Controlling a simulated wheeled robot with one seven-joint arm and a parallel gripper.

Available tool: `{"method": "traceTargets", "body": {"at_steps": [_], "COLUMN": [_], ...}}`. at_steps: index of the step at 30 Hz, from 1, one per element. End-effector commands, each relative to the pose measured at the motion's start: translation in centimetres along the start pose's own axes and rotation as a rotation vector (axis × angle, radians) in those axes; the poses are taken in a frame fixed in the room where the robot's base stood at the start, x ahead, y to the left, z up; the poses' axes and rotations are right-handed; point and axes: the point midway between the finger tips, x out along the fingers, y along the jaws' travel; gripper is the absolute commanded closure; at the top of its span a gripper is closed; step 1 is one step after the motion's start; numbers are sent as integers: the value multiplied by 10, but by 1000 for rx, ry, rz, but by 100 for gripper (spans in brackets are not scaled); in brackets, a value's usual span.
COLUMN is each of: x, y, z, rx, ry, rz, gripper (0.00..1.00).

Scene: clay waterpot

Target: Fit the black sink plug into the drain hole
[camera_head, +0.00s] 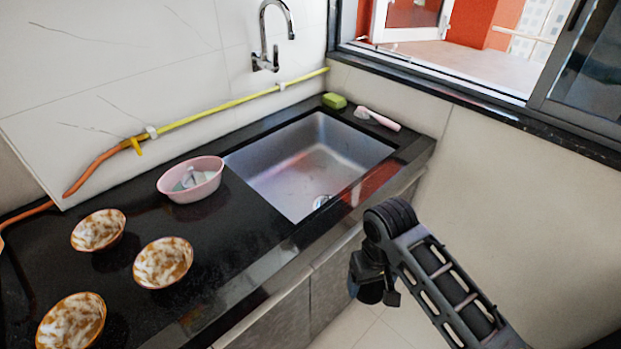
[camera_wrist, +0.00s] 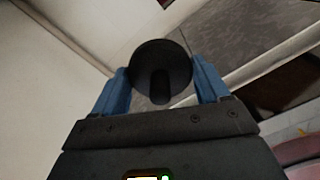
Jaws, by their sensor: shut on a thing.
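The black sink plug (camera_wrist: 160,58) is round with a raised stub. It sits between the blue fingers of my gripper (camera_wrist: 160,84), which is shut on it in the wrist view. In the head view my gripper (camera_head: 374,280) hangs in front of the counter, below and to the right of the sink, apart from it. The plug cannot be made out clearly there. The drain hole (camera_head: 322,201) shows in the floor of the steel sink (camera_head: 285,175), close to its near wall, and is partly cut off by the sink's near edge.
The black counter (camera_head: 232,235) holds several bowls: stained ones (camera_head: 163,262) at left and a pink basin (camera_head: 190,181) beside the sink. A green sponge (camera_head: 334,100) and a brush (camera_head: 378,118) lie behind the sink. A tap (camera_head: 264,50) hangs above. The sink's interior looks clear.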

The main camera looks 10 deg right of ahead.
Motion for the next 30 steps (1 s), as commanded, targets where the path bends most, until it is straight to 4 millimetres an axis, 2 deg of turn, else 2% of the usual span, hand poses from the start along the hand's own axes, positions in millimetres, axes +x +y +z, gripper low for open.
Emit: {"method": "traceTargets", "body": {"at_steps": [19, 30], "x": [4, 15], "y": [-6, -1], "z": [-7, 0], "rx": [-5, -1], "ry": [14, 1], "rz": [-7, 0], "gripper": [56, 56]}}
